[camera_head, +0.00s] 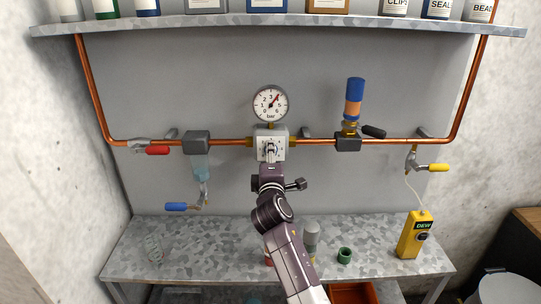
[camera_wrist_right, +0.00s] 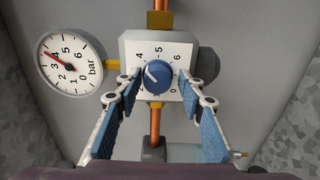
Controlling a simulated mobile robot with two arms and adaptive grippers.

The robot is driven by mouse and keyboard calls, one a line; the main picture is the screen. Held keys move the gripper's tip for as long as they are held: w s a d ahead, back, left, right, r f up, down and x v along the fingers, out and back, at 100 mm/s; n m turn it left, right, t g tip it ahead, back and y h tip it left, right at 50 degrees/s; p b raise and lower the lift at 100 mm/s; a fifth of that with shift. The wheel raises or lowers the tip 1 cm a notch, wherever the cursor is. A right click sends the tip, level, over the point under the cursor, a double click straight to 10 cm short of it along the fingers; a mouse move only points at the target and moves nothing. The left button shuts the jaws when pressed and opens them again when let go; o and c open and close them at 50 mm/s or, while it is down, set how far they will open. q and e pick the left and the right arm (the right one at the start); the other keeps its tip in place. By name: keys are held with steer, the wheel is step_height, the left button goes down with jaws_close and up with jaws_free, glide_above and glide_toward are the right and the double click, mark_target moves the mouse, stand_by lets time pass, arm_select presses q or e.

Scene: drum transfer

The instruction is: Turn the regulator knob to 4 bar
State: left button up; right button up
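The regulator (camera_head: 280,141) is a pale box on the copper pipe. In the right wrist view its blue knob (camera_wrist_right: 158,77) shows a white mark pointing up-left, near the printed 4, perhaps slightly on its lower side. The round gauge (camera_head: 270,104) has its red needle near 4; it also shows in the right wrist view (camera_wrist_right: 67,65), turned sideways. My right gripper (camera_wrist_right: 160,75) is open, with one blue-padded finger on each side of the knob and gaps visible. In the head view my right gripper (camera_head: 270,158) covers the knob. My left gripper is not in view.
Valves with a red handle (camera_head: 157,150), blue handle (camera_head: 176,207) and yellow handle (camera_head: 438,167) sit along the pipe. A blue-orange cylinder (camera_head: 354,97) stands right of the regulator. A yellow meter (camera_head: 413,235) and small items rest on the bench (camera_head: 190,260). A shelf (camera_head: 280,20) runs above.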

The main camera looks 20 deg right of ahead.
steer(key=shift+o, duration=0.2)
steer(key=shift+r, duration=0.1)
steer(key=v, duration=1.2)
